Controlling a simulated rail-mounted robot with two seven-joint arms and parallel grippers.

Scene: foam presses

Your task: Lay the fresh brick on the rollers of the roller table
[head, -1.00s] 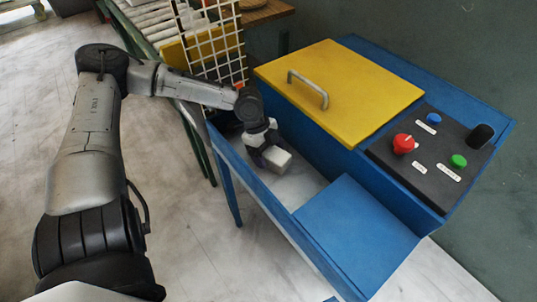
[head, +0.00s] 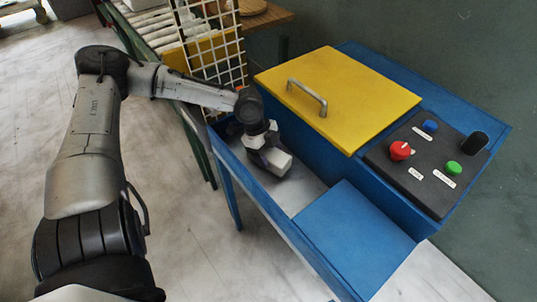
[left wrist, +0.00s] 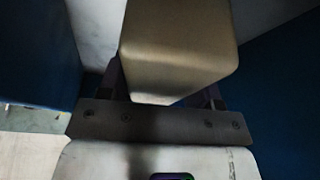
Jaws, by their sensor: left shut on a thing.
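My left gripper (head: 268,158) is down in the tray section of the blue press, shut on a small whitish brick (head: 279,163). In the left wrist view the brick (left wrist: 178,50) fills the space between the fingers and looks tan in the shade. Whether it touches the tray floor I cannot tell. The roller table (head: 150,22), with pale rollers in a green frame, stands at the upper left, beyond a white grid guard. My right gripper is not in view.
The blue press has a closed yellow lid (head: 340,95) with a handle and a dark panel (head: 428,160) with red, blue and green buttons. The white grid (head: 212,45) stands between the press and the rollers. A wooden table (head: 265,15) is behind.

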